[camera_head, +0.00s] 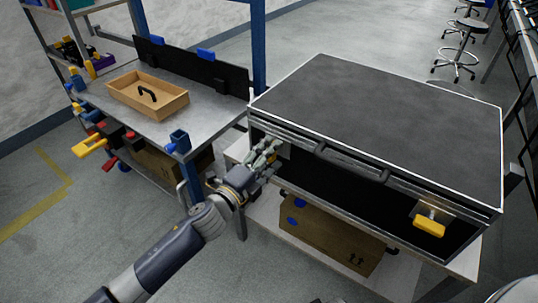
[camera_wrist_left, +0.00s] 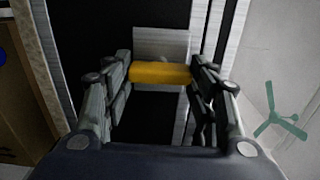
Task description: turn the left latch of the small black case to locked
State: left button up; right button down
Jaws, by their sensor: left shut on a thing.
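The small black case (camera_head: 385,118) lies on a white table with its lid down; its front faces me. My left gripper (camera_head: 272,150) is at the left end of the front, at the left latch. In the left wrist view, the left latch's yellow handle (camera_wrist_left: 160,73) lies crosswise between the two fingers of my left gripper (camera_wrist_left: 160,80), which are shut on its ends. A metal plate (camera_wrist_left: 160,42) shows behind it. The right latch (camera_head: 429,225) has a yellow handle on a metal plate, at the front's right end. My right gripper is not in view.
A workbench (camera_head: 215,110) at the left holds a wooden tray (camera_head: 120,92) with a black handle inside. A cardboard box (camera_head: 325,235) stands under the case on a lower shelf. Stools (camera_head: 457,55) stand at the far right. Open floor lies in front at the left.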

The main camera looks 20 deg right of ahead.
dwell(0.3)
pick_arm(q)
jog(key=o, duration=1.1)
jog(key=shift+c, duration=0.2)
jog(key=v, duration=1.2)
